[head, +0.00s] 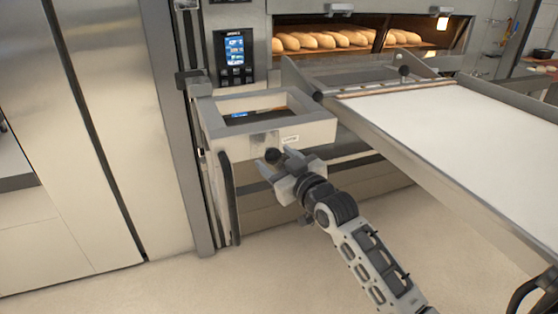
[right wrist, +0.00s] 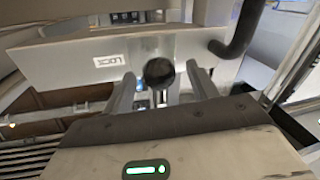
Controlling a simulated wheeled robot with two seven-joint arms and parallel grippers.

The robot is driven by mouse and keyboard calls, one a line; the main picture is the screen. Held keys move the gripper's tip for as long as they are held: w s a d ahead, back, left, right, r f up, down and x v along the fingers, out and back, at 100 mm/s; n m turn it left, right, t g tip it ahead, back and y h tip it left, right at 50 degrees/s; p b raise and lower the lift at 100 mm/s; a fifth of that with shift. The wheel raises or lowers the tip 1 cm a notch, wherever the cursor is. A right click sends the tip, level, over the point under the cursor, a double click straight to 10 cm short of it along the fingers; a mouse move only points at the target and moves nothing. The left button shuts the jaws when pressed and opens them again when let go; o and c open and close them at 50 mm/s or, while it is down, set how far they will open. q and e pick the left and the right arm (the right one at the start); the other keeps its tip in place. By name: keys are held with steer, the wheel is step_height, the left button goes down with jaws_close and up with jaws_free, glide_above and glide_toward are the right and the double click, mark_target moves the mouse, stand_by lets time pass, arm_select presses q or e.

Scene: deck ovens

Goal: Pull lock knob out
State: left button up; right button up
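The lock knob (head: 272,156) is a dark round ball at the front of a grey metal frame (head: 316,133) below the oven's control screen. In the right wrist view the knob (right wrist: 158,73) shows between the two fingers of my right gripper (right wrist: 161,80), with a gap on each side. My right gripper (head: 279,166) is open in the head view, its fingers reaching up to the knob. How far the knob sits between the fingers is hard to tell. My left gripper is not in view.
A small white label (head: 290,139) is on the frame's front face. A loader with a white belt (head: 450,125) stands at right. Loaves (head: 340,39) lie in the lit oven behind. A dark curved handle (right wrist: 240,30) is right of the knob. Floor at front is clear.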

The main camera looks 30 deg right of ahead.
steer(key=s+b, duration=0.1)
steer(key=s, duration=1.5)
steer(key=shift+d, duration=0.3)
steer(key=s+a+f+g+y, duration=0.1)
steer(key=s+a+f+g, duration=0.2)
steer(key=a+f, duration=0.5)
steer(key=s+a+f+g+y, duration=0.1)
steer(key=s+a+f+g, duration=0.3)
steer(key=f, duration=1)
steer(key=s+a, duration=0.2)
steer(key=a, duration=0.2)
steer(key=shift+s+a+f+y, duration=0.2)
steer(key=shift+f+y, duration=0.1)
steer(key=shift+f, duration=0.05)
